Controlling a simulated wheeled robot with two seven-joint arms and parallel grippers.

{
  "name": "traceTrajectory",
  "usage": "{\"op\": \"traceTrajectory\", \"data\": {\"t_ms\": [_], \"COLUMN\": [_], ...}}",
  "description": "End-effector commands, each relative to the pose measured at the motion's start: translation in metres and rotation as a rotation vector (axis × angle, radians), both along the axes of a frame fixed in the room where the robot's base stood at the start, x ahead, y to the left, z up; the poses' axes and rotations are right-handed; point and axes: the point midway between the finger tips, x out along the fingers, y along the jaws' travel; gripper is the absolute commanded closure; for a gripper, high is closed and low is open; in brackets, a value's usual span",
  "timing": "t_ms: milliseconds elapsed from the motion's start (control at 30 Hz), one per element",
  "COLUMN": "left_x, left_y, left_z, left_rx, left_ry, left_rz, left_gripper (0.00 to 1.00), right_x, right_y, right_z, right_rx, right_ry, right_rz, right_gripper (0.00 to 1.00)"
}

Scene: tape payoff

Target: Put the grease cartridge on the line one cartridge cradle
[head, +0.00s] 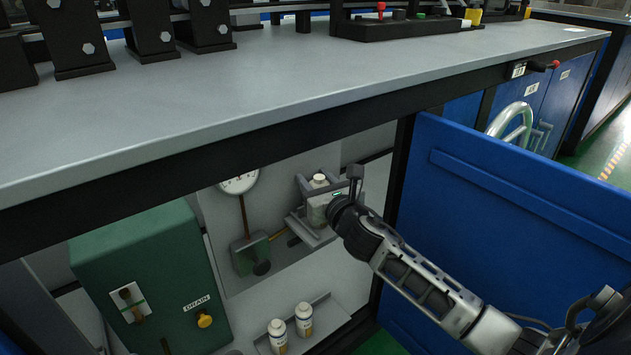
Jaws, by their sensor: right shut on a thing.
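The grease cartridge appears to be the pale, white-capped container (319,181) inside the open cabinet below the bench. My right gripper (322,206) reaches in from the right and is shut on it; the fingers and the container's lower part are largely hidden. The container looks roughly upright. A grey bracket (302,228) on the cabinet's back panel, seemingly the cartridge cradle, surrounds the container and gripper. Whether the container touches its base cannot be told. My left gripper is not in view.
Two similar white-capped bottles (278,336) (303,318) stand on a lower shelf. A green box (155,275) with a drain knob is at left, a round gauge (239,183) left of the bracket. The bench edge (240,150) overhangs; an open blue door (500,220) is at right.

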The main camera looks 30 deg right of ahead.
Motion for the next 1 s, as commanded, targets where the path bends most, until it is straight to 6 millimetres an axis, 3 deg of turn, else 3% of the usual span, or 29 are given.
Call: {"op": "traceTrajectory", "data": {"t_ms": [33, 100, 467, 1000], "left_x": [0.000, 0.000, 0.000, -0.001], "left_y": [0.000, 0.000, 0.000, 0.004], "left_z": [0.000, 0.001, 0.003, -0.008], "left_rx": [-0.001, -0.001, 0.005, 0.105], "left_ry": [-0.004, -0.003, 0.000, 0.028], "left_rz": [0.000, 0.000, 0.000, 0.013], "left_gripper": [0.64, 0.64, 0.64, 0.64], "right_x": [0.000, 0.000, -0.003, -0.101], "right_y": [0.000, 0.000, 0.000, 0.012], "right_z": [-0.001, -0.001, 0.003, 0.001], "right_rx": [0.000, 0.000, 0.000, 0.002], "right_ry": [0.001, 0.001, 0.002, 0.004], "right_rz": [0.000, 0.000, 0.000, 0.000], "right_gripper": [0.53, 0.39, 0.39, 0.39]}}
